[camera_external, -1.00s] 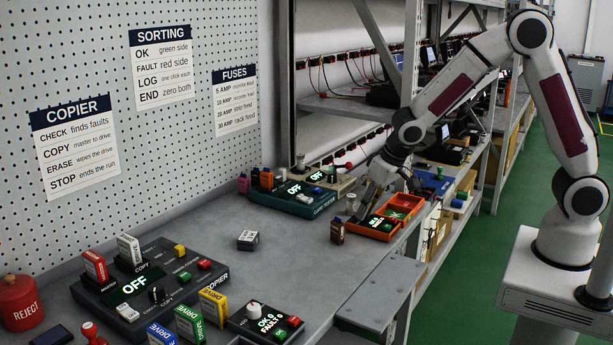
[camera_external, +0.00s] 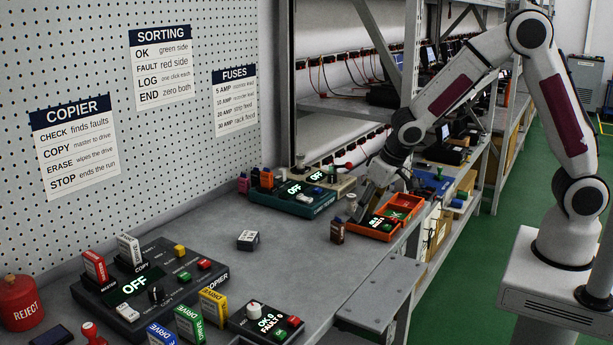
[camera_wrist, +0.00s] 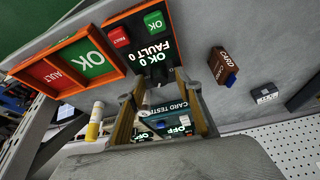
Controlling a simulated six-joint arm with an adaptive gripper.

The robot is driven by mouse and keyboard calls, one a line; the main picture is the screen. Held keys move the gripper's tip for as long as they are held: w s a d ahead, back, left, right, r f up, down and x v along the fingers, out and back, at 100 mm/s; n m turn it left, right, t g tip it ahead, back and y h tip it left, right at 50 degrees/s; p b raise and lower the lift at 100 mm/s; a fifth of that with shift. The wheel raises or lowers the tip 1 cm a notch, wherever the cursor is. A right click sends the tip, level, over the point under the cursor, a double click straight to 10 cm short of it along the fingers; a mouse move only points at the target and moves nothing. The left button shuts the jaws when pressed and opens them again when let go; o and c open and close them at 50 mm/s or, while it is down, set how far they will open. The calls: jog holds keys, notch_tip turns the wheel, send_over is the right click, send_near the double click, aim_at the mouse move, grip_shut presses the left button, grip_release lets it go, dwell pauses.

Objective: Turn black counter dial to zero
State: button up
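The counter (camera_external: 380,223) is a black box beside an orange two-part tray on the bench. In the wrist view the counter display (camera_wrist: 156,52) reads OK 0 and FAULT 0, with a red and a green button beyond it. My gripper (camera_external: 361,212) is down at the counter's near end. In the wrist view my gripper (camera_wrist: 160,84) has its two fingers apart, one each side of a dark area at the counter's edge. The dial is mostly hidden there, and I cannot tell whether the fingers touch it.
The orange tray (camera_wrist: 64,66) is right beside the counter. A brown card block (camera_external: 337,231) stands close by, with the teal card tester (camera_external: 300,204) behind.

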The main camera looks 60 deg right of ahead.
jog(key=shift+r, duration=0.1)
jog(key=v, duration=1.1)
jog(key=shift+s+r, duration=0.25)
jog(key=shift+r, duration=0.1)
dwell(0.4)
jog(key=shift+w+d+f+n+y, duration=0.2)
jog(key=shift+w+f+n, duration=0.05)
jog(key=shift+f+n, duration=0.35)
jog(key=shift+w+d+f+n+y, duration=0.25)
jog(key=shift+f+n, duration=0.2)
jog(key=shift+f, duration=0.25)
jog(key=shift+w+d+f+n+y, duration=0.15)
jog(key=shift+w+f+n, duration=0.15)
jog(key=shift+f+n, duration=0.3)
jog(key=shift+f, duration=0.15)
jog(key=shift+x, duration=3.8)
jog(key=shift+w, duration=0.1)
